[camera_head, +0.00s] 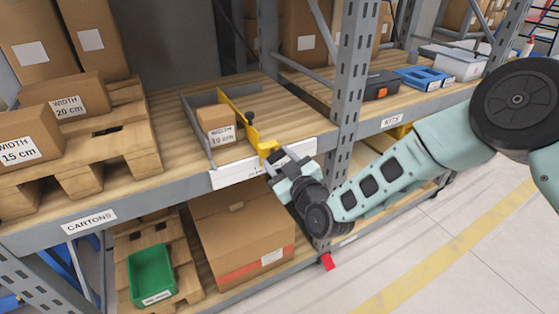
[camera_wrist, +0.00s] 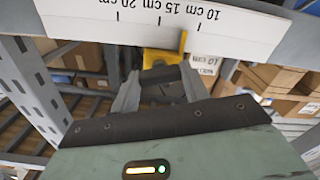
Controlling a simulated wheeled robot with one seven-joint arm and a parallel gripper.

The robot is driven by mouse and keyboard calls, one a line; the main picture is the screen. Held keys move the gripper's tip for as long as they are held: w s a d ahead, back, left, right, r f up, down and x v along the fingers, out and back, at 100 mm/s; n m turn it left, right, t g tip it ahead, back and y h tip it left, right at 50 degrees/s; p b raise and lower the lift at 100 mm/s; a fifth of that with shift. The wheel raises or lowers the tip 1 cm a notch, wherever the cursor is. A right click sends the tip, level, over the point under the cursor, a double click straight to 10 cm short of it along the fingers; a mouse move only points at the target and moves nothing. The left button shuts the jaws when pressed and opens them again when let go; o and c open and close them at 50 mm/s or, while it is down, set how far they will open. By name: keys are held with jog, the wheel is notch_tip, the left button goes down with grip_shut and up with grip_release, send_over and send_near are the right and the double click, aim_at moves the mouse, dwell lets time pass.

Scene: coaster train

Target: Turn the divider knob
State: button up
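The yellow divider (camera_head: 238,118) stands on the shelf to the right of a small carton (camera_head: 216,122). My gripper (camera_head: 274,162) is just below and in front of the bracket. In the wrist view, its fingers (camera_wrist: 160,88) are apart, with a dark piece between their tips; I cannot tell whether they touch it.
A grey plate (camera_head: 197,130) stands left of the small carton. A steel upright (camera_head: 352,80) rises right of my gripper, with kit boxes (camera_head: 425,77) beyond it. A large carton (camera_head: 240,235) and a green bin (camera_head: 151,275) sit on the lower shelf. The aisle floor (camera_head: 440,250) is clear.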

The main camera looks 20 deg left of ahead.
jog(key=shift+f+m+b, duration=0.1)
jog(key=shift+m+b, duration=0.3)
jog(key=m+b, duration=0.7)
jog(key=m, duration=0.3)
jog(key=shift+b, duration=0.3)
jog(key=m+b, duration=0.5)
jog(key=m, duration=0.5)
jog(key=shift+m, duration=0.3)
jog(key=o, duration=1)
